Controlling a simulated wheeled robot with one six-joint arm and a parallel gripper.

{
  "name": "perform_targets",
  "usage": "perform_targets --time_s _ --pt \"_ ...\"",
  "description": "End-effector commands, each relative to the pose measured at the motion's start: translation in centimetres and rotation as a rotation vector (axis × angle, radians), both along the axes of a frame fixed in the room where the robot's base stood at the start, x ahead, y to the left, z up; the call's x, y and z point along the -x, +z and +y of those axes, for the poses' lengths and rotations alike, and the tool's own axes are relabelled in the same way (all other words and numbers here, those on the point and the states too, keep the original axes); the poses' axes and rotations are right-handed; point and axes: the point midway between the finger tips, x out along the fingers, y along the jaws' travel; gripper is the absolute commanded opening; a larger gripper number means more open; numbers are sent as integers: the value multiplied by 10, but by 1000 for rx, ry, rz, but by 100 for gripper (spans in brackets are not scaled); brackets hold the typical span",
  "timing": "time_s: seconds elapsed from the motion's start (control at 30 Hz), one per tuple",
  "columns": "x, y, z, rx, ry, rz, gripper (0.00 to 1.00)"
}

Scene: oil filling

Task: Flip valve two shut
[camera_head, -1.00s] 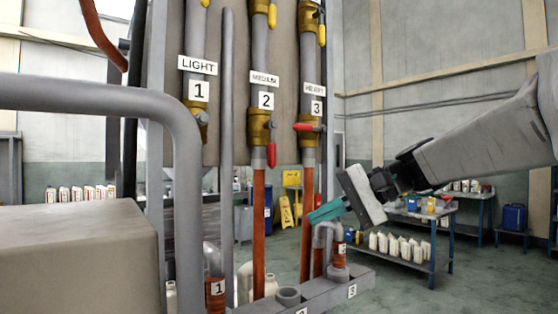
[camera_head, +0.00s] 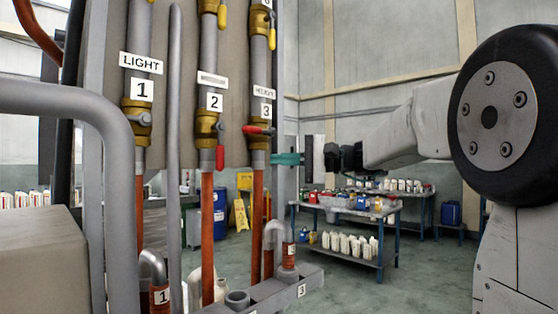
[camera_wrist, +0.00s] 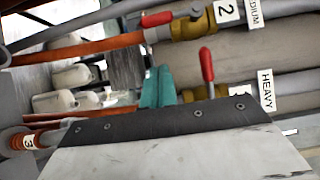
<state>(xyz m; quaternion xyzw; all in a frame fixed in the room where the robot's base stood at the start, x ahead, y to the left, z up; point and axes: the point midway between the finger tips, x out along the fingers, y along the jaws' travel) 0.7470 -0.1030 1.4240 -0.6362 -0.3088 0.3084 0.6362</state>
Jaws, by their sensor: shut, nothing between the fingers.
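Valve two (camera_head: 208,125) is a brass valve on the middle pipe, below the "2" label. Its red handle (camera_head: 220,157) hangs down along the pipe; in the wrist view the red handle (camera_wrist: 157,19) lies in line with its pipe at the top. My gripper (camera_head: 288,158), with teal fingers, is shut and empty. It points left, level, at about the height of valve two's handle and to its right, beside the pipe below valve three. The shut fingers (camera_wrist: 157,88) also show in the wrist view, apart from valve two's handle.
Valve three's red handle (camera_head: 258,130) sticks out crosswise just above and left of my fingertips; it also stands up in the wrist view (camera_wrist: 207,65). A grey upright pipe (camera_head: 174,150) stands left of valve two. Blue tables with bottles (camera_head: 345,208) stand behind.

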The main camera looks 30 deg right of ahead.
Motion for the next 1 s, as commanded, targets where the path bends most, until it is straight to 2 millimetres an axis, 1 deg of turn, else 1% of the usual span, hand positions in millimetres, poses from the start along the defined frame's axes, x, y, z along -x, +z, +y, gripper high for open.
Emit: perform_targets --time_s 0.03,0.1,0.3,0.4,0.5,0.6,0.7,1.0 --pt "-7 0 10 0 5 0 0" --pt "-17 0 23 1 5 1 0" --pt "-43 0 56 -1 4 1 0" --pt "-41 0 72 1 3 -1 0" --pt "-39 0 84 1 1 -1 0" --pt "-38 0 91 1 1 1 0" --pt "-38 0 94 1 -1 1 0" --pt "-38 0 94 1 -1 1 0"
